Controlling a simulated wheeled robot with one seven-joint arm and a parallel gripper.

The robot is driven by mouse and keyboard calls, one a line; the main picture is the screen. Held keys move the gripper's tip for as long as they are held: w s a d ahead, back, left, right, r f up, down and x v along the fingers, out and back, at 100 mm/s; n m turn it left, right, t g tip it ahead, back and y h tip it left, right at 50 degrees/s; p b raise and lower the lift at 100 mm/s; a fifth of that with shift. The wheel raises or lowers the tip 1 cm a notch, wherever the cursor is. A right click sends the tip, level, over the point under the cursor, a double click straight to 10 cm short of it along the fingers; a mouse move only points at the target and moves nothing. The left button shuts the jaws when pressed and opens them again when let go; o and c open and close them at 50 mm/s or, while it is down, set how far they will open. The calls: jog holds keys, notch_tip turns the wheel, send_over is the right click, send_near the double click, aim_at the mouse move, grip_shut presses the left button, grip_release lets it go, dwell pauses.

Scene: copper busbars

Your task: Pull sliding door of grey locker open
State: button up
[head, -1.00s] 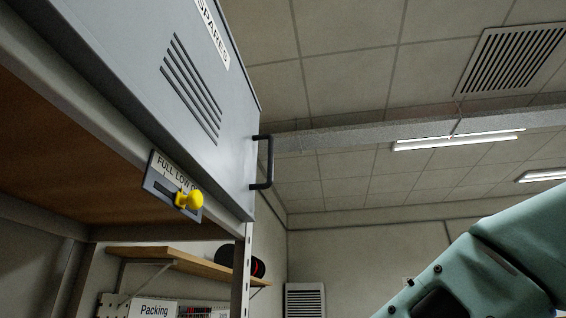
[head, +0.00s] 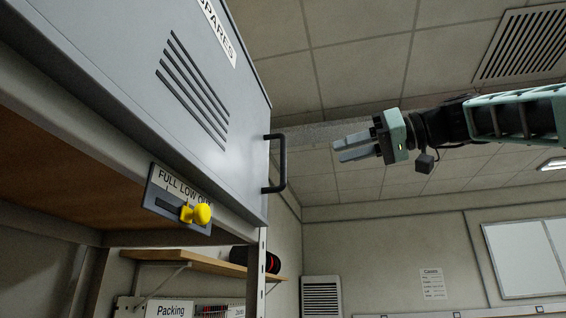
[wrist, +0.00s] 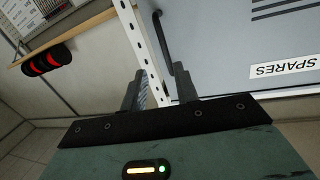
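The grey locker (head: 110,60) stands on a shelf at upper left in the head view, its front marked SPARES and slotted with vents. A dark bar handle (head: 283,165) is at the right end of that face, and no open gap shows in the door. In the wrist view the locker (wrist: 225,50) is at upper right, with the handle (wrist: 163,35) beyond the fingers. My gripper (head: 342,149) is to the right of the handle, apart from it, fingers pointing left. In the wrist view my gripper (wrist: 158,90) has its fingers apart with nothing held between them.
A label plate (head: 165,205) with a yellow knob (head: 201,213) is on the shelf edge below the locker. A perforated white post (wrist: 143,50) is close to the fingers in the wrist view. A wooden wall shelf (head: 200,262) is lower down.

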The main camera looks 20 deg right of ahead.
notch_tip(320, 180, up, 4)
jog(key=s+d+n, duration=0.1)
jog(key=s, duration=0.2)
jog(key=shift+t, duration=0.3)
jog(key=shift+p+x, duration=2.85)
jog(key=shift+x, duration=5.8)
jog(key=shift+w+d, duration=0.1)
jog(key=shift+c, duration=0.3)
grip_shut()
